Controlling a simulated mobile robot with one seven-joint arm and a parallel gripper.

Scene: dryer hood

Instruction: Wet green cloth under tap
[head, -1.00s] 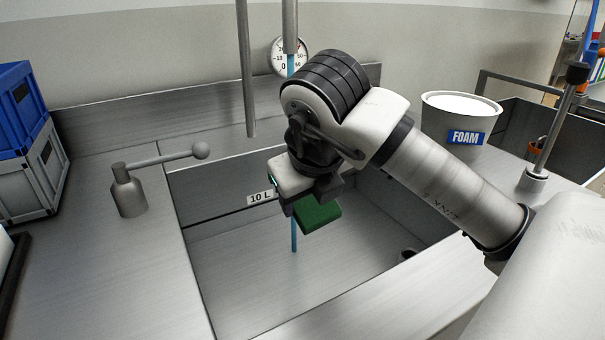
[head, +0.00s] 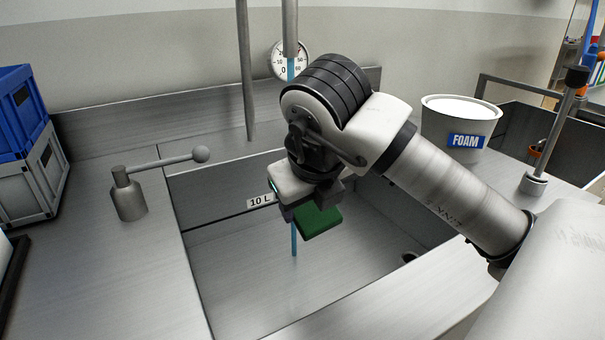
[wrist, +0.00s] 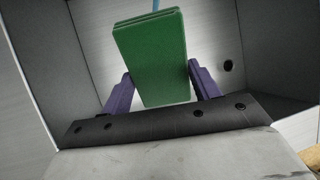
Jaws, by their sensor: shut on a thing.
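The green cloth (head: 318,221) is a flat, folded block held over the sink basin (head: 240,290). My gripper (head: 312,200) is shut on it; in the wrist view the cloth (wrist: 151,60) sits between the two purple fingers (wrist: 160,88). The tap spout (head: 290,30) hangs above the basin, and a thin blue stream of water (head: 294,240) falls from it to the basin floor. In the wrist view the stream (wrist: 156,5) shows at the cloth's far edge; I cannot tell whether it touches the cloth. My wrist hides part of the stream in the head view.
A lever (head: 165,163) with a ball end stands left of the basin. A second vertical pipe (head: 245,75) hangs beside the spout. A "10 L" label (head: 261,201) is on the basin wall. A FOAM tub (head: 460,125) stands at the right, crates (head: 25,140) at the left.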

